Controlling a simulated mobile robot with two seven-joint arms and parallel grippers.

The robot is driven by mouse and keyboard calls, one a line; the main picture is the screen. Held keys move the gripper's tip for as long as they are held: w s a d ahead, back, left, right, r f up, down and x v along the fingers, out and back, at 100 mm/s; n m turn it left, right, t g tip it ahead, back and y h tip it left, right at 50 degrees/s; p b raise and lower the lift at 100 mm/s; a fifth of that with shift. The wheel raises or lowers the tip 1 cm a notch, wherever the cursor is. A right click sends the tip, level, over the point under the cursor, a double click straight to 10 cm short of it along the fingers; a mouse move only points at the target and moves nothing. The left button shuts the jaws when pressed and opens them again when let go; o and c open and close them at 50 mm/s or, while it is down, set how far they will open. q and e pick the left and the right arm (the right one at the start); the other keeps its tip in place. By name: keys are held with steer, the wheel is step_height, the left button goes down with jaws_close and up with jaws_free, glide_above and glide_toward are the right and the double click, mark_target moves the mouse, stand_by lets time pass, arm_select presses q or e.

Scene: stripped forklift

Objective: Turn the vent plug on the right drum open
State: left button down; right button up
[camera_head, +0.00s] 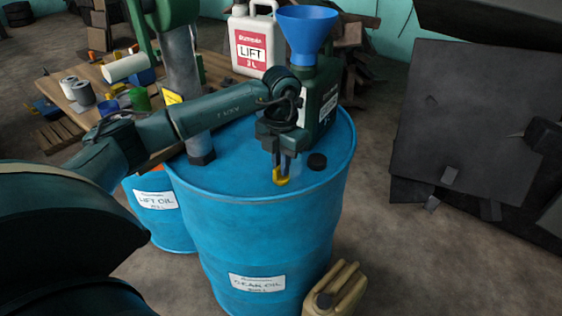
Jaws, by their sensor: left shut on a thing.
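The right drum (262,222) is blue, with a white label reading GEAR OIL, and stands upright in the middle of the view. My left gripper (281,172) reaches down from above to the front part of its lid. It is shut on the small yellow vent plug (280,178), which is partly hidden by the fingers. A round black cap (317,161) sits on the lid just right of the gripper. How far the plug is turned cannot be told. My right gripper is not in view.
A dark green canister (327,100) with a blue funnel (306,30) stands on the lid behind my gripper. The left drum (152,220), labelled LIFT OIL, stands beside it. A tan jerrycan (338,292) is on the floor at front right. Dark panels (455,130) lean at right.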

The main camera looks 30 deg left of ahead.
arm_select(q)
steer(key=shift+n, duration=0.3)
steer(key=c, duration=1.5)
jaws_free()
steer(key=shift+r, duration=6.6)
steer(key=shift+d, duration=0.1)
